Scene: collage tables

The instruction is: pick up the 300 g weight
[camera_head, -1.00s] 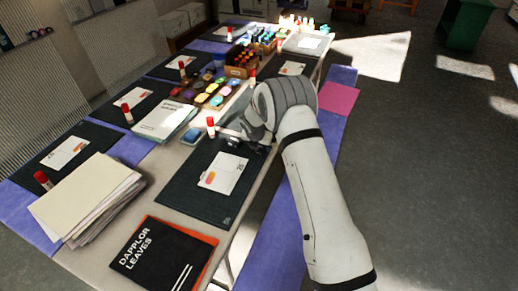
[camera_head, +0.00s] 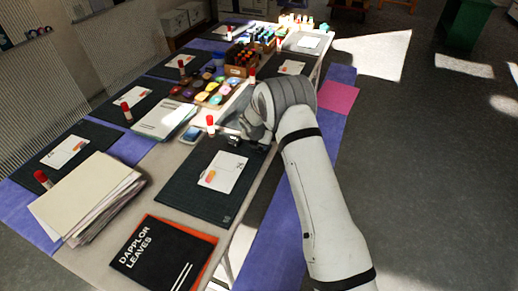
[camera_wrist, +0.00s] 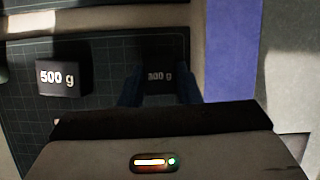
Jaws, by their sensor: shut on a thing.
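The 300 g weight (camera_wrist: 160,76) is a dark block with white lettering, upright in the middle of the wrist view. My gripper (camera_wrist: 160,94) has a finger on each side of it and is shut on it. The fingers and wrist body hide its near part. I cannot tell whether it is clear of the dark mat. In the head view my gripper (camera_head: 250,138) is low over the far end of the nearest right-hand mat, and the weight cannot be made out there.
A dark 500 g weight (camera_wrist: 63,78) stands to the left on the gridded mat (camera_wrist: 30,120). In the head view a red-capped glue stick (camera_head: 211,127) stands close left of my gripper. A card (camera_head: 223,172) lies on the near mat (camera_head: 185,190); a black book (camera_head: 160,255) is nearer.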

